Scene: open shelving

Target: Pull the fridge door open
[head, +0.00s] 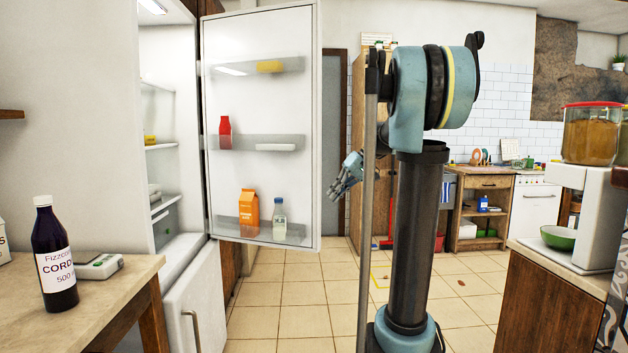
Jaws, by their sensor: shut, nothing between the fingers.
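The fridge door (258,108) is white and stands wide open, swung out to the right of the fridge body (172,140). The door's outer face and handle are hidden. A lower white door (196,300) with a vertical handle is closed.
A wooden counter (95,310) at the front left carries a dark cordial bottle (54,255). A cabinet (550,310) with a white appliance stands at the right. A wooden desk (488,207) is at the back.

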